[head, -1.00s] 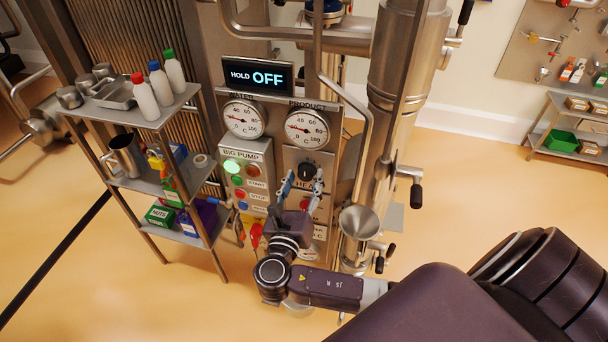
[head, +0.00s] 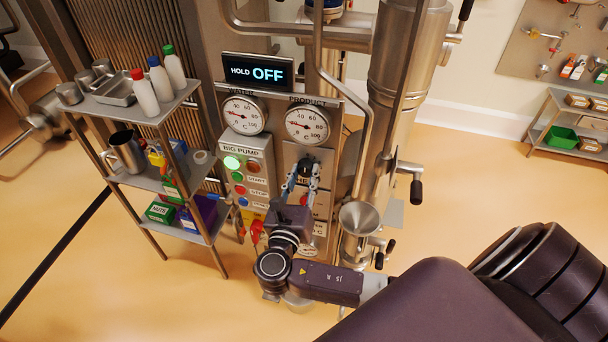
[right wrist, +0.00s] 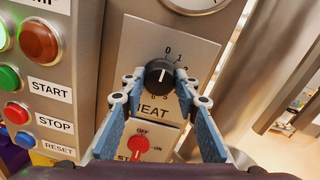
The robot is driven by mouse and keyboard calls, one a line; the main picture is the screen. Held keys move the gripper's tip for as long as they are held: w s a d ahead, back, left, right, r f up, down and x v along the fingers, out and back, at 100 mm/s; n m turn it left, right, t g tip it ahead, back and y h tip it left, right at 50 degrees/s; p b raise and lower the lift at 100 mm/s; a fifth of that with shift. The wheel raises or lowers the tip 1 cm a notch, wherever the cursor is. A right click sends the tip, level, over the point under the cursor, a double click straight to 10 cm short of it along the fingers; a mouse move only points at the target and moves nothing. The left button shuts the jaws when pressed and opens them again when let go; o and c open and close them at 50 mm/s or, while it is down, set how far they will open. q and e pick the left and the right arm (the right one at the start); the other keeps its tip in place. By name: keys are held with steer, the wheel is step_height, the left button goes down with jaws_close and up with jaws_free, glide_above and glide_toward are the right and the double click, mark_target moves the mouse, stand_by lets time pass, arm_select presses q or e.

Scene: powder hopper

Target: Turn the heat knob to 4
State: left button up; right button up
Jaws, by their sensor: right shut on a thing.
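The black heat knob (right wrist: 160,76) sits on a metal plate with numbers around it; 0, 1 and 5 can be read in the right wrist view. A short white mark shows on the knob's face, but I cannot tell which number it points to. My right gripper (right wrist: 158,84) is shut on the knob, with one blue finger on each side. In the head view my right gripper (head: 303,168) reaches the panel from below and partly hides the knob. My left gripper is not in view.
A red OFF/ON switch (right wrist: 138,146) sits just below the knob. The big pump box (head: 246,180) with buttons is to its left. Two gauges and a display (head: 257,73) reading HOLD OFF are above. A steel funnel (head: 359,217) stands close at the right.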

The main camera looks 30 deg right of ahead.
steer(key=m+b, duration=0.2)
steer(key=m, duration=0.3)
steer(key=shift+f, duration=0.2)
steer(key=m+b, duration=0.4)
steer(key=m, duration=0.1)
steer(key=shift+s+f+m, duration=0.1)
steer(key=shift+f+m, duration=0.05)
steer(key=shift+m, duration=0.25)
steer(key=m+b, duration=1)
steer(key=shift+f+h+b, duration=0.15)
steer(key=shift+h+b, duration=0.15)
steer(key=shift+h, duration=0.1)
steer(key=shift+m+g+b, duration=0.3)
steer(key=shift+m+b, duration=1.25)
steer(key=shift+m, duration=0.15)
steer(key=shift+r, duration=0.2)
steer(key=o, duration=1.1)
steer(key=shift+r, duration=0.1)
steer(key=shift+o, duration=0.2)
